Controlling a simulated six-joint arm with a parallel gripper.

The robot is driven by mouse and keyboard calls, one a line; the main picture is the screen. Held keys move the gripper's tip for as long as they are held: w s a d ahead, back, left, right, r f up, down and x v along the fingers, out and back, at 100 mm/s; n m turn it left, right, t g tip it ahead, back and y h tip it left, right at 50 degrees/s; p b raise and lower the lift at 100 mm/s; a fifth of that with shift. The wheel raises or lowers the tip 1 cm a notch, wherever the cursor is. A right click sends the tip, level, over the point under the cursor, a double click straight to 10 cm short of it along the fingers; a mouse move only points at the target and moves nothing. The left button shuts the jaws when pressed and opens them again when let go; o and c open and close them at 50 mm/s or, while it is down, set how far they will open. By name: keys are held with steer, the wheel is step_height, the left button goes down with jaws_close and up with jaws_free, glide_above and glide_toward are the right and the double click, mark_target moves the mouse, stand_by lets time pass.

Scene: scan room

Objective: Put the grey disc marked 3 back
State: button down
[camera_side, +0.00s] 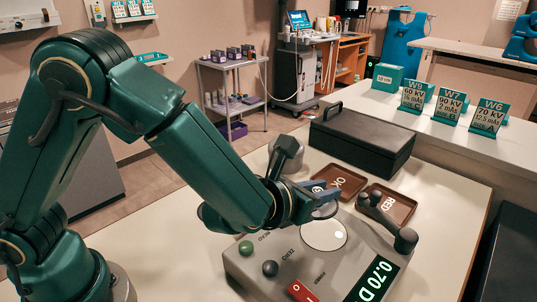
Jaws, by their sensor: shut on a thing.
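My gripper (325,206) is at the end of the green arm, low over the grey measuring device (250,265), just behind its pale round window (323,234). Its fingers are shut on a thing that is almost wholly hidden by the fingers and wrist. I take it for the grey disc, but I cannot read a 3 on it. No other disc can be made out clearly. The display (378,281) on the device reads 0.70 D.
The device has a dark handle (388,221), a green knob (246,247), a black knob (270,268) and a red switch (302,292). Behind it are brown trays marked OK (350,177) and RED (405,202), and a closed black box (362,142). Number cards (450,106) stand farther back.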

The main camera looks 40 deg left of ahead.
steer(key=a+r, duration=0.5)
steer(key=a, duration=0.4)
steer(key=n+g+y, duration=0.9)
steer(key=n+y, duration=0.4)
steer(key=n, duration=0.1)
glide_above(172, 229)
step_height(172, 229, down, 7)
steer(key=shift+t, duration=0.5)
steer(key=shift+f, duration=4.15)
steer(key=c, duration=1.1)
jaws_free()
steer(key=shift+f, duration=0.1)
steer(key=shift+c, duration=0.2)
steer(key=o, duration=0.4)
